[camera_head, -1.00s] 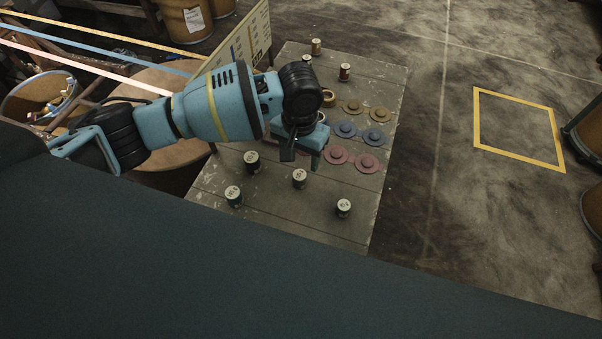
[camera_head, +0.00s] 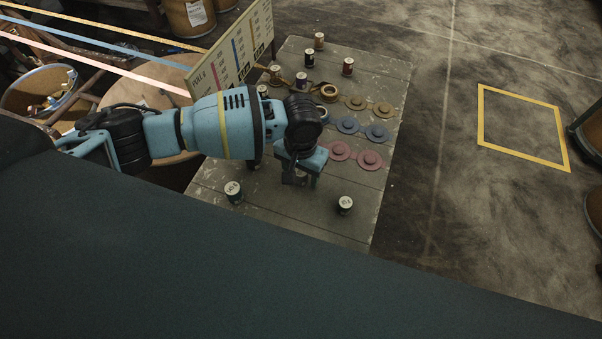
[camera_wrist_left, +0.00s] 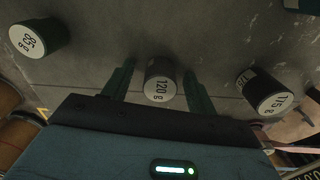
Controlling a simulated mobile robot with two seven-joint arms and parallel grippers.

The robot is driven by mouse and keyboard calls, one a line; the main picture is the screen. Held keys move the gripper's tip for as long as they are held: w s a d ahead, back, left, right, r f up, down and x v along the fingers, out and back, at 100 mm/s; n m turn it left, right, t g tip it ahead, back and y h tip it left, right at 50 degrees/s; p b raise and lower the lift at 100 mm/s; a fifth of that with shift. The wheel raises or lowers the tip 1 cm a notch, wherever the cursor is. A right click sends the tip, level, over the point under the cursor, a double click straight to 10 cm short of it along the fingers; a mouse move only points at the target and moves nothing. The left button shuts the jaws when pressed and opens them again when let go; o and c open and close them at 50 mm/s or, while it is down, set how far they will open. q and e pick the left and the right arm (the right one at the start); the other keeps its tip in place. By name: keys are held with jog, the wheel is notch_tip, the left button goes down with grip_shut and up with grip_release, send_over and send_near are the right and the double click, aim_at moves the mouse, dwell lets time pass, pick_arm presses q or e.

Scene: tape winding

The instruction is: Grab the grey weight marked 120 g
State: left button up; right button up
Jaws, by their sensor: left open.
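The grey weight marked 120 g (camera_wrist_left: 160,82) stands in the wrist view between the two fingers of my left gripper (camera_wrist_left: 159,88). The fingers are open, one on each side of it, with small gaps showing. In the head view my left gripper (camera_head: 297,180) is low over the table and hides this weight. My right gripper is in neither view.
Coloured discs (camera_head: 370,159) lie on the grey table (camera_head: 300,226). A sign board (camera_head: 232,55) stands behind the arm.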

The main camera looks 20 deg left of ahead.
pick_arm(q)
jog(key=shift+c, duration=0.4)
jog(key=c, duration=1)
jog(key=shift+r, duration=0.15)
jog(key=shift+c, duration=0.2)
